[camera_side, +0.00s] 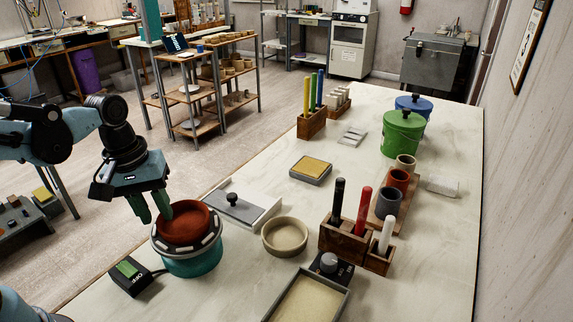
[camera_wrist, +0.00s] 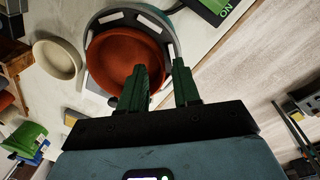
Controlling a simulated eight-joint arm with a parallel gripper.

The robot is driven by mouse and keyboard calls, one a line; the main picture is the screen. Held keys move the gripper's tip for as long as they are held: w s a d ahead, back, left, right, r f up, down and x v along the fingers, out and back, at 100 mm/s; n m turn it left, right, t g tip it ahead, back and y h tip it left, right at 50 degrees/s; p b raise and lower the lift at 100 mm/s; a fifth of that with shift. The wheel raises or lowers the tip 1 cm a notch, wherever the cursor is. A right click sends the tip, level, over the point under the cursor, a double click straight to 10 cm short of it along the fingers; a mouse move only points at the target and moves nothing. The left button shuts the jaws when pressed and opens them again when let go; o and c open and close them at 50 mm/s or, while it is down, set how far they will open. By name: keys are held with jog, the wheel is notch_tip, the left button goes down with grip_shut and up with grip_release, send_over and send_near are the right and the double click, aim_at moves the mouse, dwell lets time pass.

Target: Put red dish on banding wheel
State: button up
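The red dish (camera_side: 184,223) sits upright on the banding wheel (camera_side: 193,262), a teal drum with a dark, light-marked ring on top. In the wrist view the red dish (camera_wrist: 125,62) lies inside the ring of the wheel (camera_wrist: 100,90). My gripper (camera_side: 152,212) is at the dish's left side in the side view. Its two green fingers stand apart. In the wrist view my gripper (camera_wrist: 160,65) has one finger overlapping the dish and the other outside its rim, with a gap between. Exact contact with the dish wall cannot be told.
A small box with a green label (camera_side: 131,275) stands left of the wheel. A grey tray with a black knob (camera_side: 235,208) lies behind it, and a beige bowl (camera_side: 285,237) to its right. Wooden tool holders (camera_side: 343,240) stand further right.

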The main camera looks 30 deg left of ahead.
notch_tip(320, 180, up, 10)
jog(key=m+t+y, duration=0.1)
jog(key=m+t, duration=0.4)
jog(key=m, duration=0.2)
send_over(168, 226)
notch_tip(168, 226, down, 6)
jog(key=shift+s+a+r, duration=0.1)
jog(key=shift+s+r, duration=0.05)
jog(key=shift+w+f+m+t, duration=0.2)
jog(key=shift+f+m+t, duration=0.15)
jog(key=shift+m+t, duration=0.25)
jog(key=shift+o, duration=0.3)
